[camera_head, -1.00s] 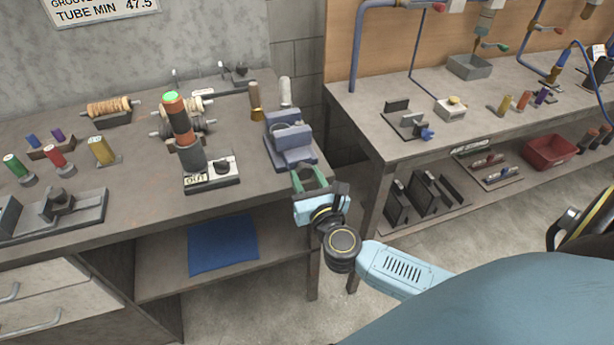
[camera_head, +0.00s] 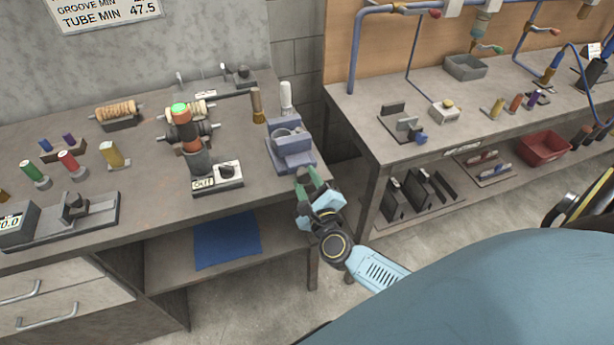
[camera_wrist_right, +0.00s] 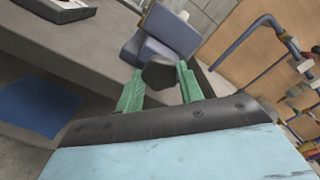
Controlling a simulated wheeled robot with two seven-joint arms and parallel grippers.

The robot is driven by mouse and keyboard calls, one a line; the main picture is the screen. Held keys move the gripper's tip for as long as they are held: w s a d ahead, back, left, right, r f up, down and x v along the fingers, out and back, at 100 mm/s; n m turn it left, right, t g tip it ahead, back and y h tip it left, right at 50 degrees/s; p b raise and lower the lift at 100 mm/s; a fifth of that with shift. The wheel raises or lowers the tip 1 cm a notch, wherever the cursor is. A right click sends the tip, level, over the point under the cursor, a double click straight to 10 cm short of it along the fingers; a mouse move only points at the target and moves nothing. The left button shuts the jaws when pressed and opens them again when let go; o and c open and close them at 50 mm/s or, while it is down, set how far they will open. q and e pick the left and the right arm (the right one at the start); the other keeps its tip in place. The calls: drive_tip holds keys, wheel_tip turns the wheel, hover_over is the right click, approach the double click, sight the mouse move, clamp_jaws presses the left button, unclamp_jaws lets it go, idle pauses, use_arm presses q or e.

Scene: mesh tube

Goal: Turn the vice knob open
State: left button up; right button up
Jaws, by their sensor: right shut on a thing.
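The blue-grey vice (camera_head: 290,148) stands at the right front corner of the left bench. It also shows in the right wrist view (camera_wrist_right: 160,52). Its dark knob (camera_wrist_right: 160,73) faces the front edge, between the green fingers of my right gripper (camera_wrist_right: 160,88). In the head view the same right gripper (camera_head: 309,184) is just in front of the vice, and its fingers largely hide the knob. The right gripper is shut on the knob and looks rolled to a slant. My left gripper is not in view.
A white-topped tool (camera_head: 286,98) and a brown-handled one (camera_head: 257,105) stand behind the vice. An OUT switch box (camera_head: 217,178) with a dark post is to its left. A second bench (camera_head: 400,148) lies right, past a gap. A blue cloth (camera_head: 226,240) lies on the lower shelf.

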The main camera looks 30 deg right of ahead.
drive_tip(key=n+p, duration=0.2)
drive_tip(key=n, duration=0.2)
drive_tip(key=shift+r+n, duration=0.1)
drive_tip(key=shift+n, duration=0.2)
drive_tip(key=n+p, duration=0.2)
drive_tip(key=n, duration=0.2)
drive_tip(key=shift+n, duration=0.3)
drive_tip(key=n+p, duration=0.2)
drive_tip(key=n, duration=0.2)
drive_tip(key=shift+n, duration=0.3)
drive_tip(key=n+p, duration=0.1)
drive_tip(key=n, duration=0.3)
drive_tip(key=n+p, duration=0.1)
drive_tip(key=n, duration=0.4)
drive_tip(key=n+p, duration=0.1)
drive_tip(key=n, duration=0.3)
drive_tip(key=shift+n, duration=0.3)
drive_tip(key=n, duration=0.4)
drive_tip(key=shift+a, duration=0.1)
drive_tip(key=shift+n, duration=2.1)
